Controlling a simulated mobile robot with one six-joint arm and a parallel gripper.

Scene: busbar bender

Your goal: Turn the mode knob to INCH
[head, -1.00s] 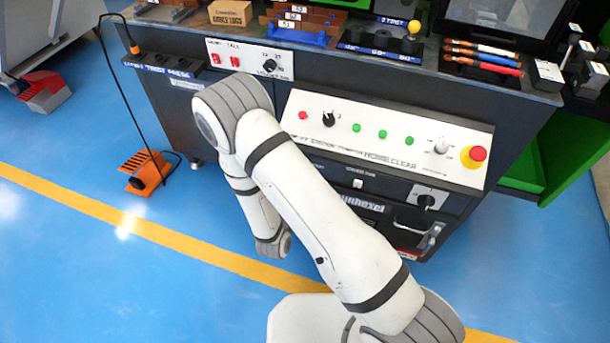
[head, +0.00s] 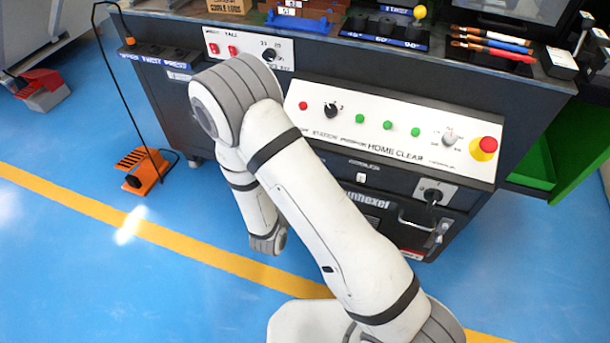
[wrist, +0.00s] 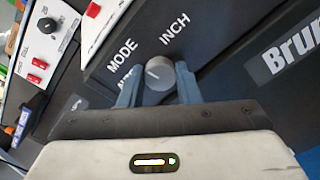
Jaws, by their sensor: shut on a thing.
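The mode knob (wrist: 160,73) is a round grey knob on a dark panel in the wrist view. A pale mark on its face lies towards its left side, away from the word INCH. The word MODE is printed up and left of it and INCH up and right; another label at lower left is partly hidden by a finger. My gripper (wrist: 159,87) is shut on the knob, one finger on each side. In the head view my arm hides the gripper and the knob.
The sloped white control panel (head: 350,146) has green buttons, a black knob (head: 331,110) and a red-topped yellow stop button (head: 485,148). An orange foot pedal (head: 146,172) with a cable stands on the blue floor at left. A drawer handle (head: 415,220) juts out at right.

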